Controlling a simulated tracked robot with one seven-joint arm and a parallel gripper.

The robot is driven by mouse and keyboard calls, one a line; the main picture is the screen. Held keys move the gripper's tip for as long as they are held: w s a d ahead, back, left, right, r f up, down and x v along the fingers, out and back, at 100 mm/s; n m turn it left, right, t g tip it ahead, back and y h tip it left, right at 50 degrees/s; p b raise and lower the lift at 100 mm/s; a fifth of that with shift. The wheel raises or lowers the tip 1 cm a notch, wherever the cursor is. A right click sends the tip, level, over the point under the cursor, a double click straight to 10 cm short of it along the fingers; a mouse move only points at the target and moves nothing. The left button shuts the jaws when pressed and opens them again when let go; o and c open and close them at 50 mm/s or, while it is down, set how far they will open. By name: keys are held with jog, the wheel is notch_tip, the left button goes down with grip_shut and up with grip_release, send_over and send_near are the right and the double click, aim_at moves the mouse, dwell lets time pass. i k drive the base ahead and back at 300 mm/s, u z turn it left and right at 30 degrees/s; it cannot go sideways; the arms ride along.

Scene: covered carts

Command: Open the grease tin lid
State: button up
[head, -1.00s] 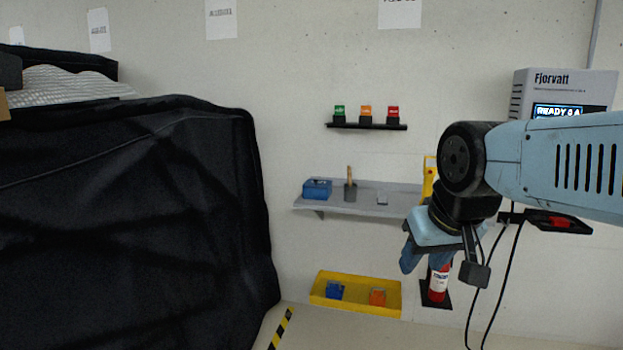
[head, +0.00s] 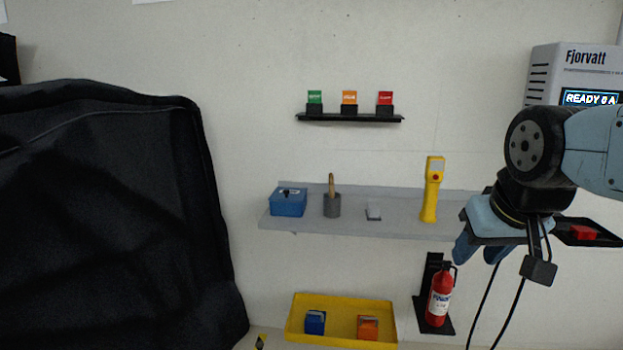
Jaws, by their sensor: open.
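The grease tin, a blue box (head: 288,204), sits at the left end of the grey wall shelf (head: 390,222). Its lid (head: 289,192) looks closed and has a small dark knob on top. My gripper (head: 468,250) hangs at the right, pointing down and left, below and in front of the shelf's right part. It is well apart from the tin and holds nothing that I can see. The fingers overlap in this view, so the gap between them is hard to make out.
A black-covered cart (head: 100,220) fills the left. Below are a yellow tray (head: 342,325) and a red extinguisher (head: 439,300).

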aim_at(279, 193)
jog(key=u, duration=0.1)
jog(key=i, duration=1.55)
jog(key=u, duration=0.35)
